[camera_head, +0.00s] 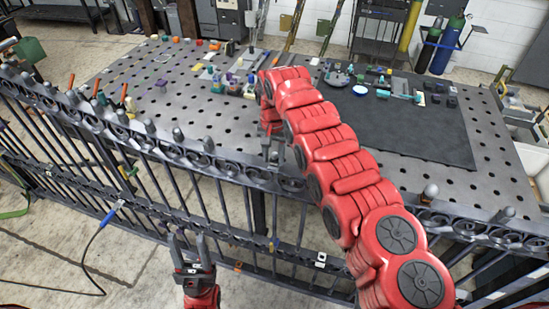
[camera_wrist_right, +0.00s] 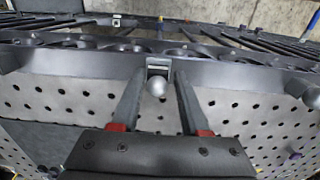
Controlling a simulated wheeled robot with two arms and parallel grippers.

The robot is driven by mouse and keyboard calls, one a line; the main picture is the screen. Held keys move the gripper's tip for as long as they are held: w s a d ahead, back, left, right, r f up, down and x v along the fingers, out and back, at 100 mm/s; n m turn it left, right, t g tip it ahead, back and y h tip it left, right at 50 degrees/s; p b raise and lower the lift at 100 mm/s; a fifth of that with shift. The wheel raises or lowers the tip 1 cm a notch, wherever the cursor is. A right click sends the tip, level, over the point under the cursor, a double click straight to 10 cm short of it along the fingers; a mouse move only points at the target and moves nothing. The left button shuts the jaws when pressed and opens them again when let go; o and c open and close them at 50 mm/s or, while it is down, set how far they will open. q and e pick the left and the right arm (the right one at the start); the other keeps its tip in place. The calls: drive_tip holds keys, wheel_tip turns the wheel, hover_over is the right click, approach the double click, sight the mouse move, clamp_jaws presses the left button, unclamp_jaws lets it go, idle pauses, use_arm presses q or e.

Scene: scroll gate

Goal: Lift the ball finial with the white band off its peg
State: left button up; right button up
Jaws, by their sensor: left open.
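A grey ball finial (camera_wrist_right: 157,86) shows in the right wrist view at the gate's top rail, with a small pale square piece (camera_wrist_right: 157,68) directly by it. I cannot tell whether that pale piece is its white band. My right gripper (camera_wrist_right: 159,78) is open, with one finger on each side of the ball and gaps between. In the head view, my right gripper (camera_head: 273,156) points down at the top rail, and its fingers hide most of the finial there. My left gripper (camera_head: 187,243) is open and empty, pointing up in front of the gate.
The dark iron gate (camera_head: 225,169) with scrolls runs across the view. Other finials stand along it, including one on the left (camera_head: 178,135) and one on the right (camera_head: 430,192). Behind it is a perforated metal table (camera_head: 190,105) with a dark mat (camera_head: 400,140) and small items.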

drive_tip(key=shift+c, duration=1.1)
drive_tip(key=shift+d, duration=0.3)
clamp_jaws()
drive_tip(key=shift+w+a, duration=0.1)
drive_tip(key=shift+a, duration=0.05)
